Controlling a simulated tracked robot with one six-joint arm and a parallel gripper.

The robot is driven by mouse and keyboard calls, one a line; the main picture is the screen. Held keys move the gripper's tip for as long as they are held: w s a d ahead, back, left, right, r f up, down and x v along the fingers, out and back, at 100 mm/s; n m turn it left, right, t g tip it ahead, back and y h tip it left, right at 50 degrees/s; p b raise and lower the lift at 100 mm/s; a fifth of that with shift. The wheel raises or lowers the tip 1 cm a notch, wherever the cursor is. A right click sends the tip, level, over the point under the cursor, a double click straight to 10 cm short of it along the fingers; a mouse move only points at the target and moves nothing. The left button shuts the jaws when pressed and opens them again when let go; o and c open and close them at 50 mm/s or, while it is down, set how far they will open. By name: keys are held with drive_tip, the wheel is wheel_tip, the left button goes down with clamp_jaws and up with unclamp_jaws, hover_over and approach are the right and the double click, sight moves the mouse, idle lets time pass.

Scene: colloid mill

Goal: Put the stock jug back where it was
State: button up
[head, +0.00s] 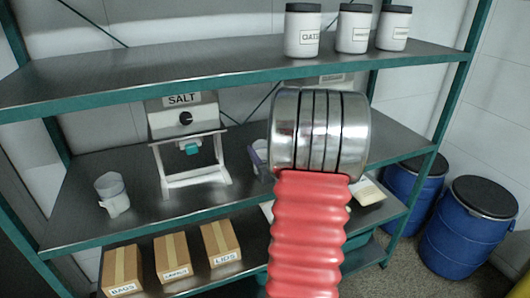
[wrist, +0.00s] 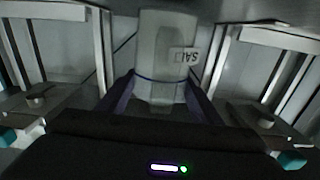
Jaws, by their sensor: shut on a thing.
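My gripper (wrist: 163,92) shows in the wrist view, its two dark purple fingers on either side of a pale grey jug-like vessel (wrist: 160,45) and shut on it. The vessel has a thin dark blue line around it and a white label at its right reading roughly "SAL". I cannot tell whether it is the stock jug. In the head view my wrist hides most of the gripper and the held thing. A whitish jug with a handle (head: 112,196) stands upright on the middle shelf at the left, away from my gripper.
The salt dispenser (head: 183,116) stands on the middle shelf (head: 85,170), left of my wrist. Another label shows behind my wrist. Jars (head: 302,35) stand on the upper shelf, boxes (head: 172,257) below. Blue drums (head: 466,235) stand at right. Shelf between jug and dispenser is clear.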

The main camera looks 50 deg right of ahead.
drive_tip(key=shift+f, duration=0.2)
drive_tip(key=o, duration=1.5)
drive_tip(key=shift+f, duration=0.15)
drive_tip(key=shift+s+a, duration=0.15)
drive_tip(key=shift+s, duration=0.2)
drive_tip(key=v, duration=1.1)
drive_tip(key=shift+s+a, duration=0.15)
drive_tip(key=shift+s, duration=0.1)
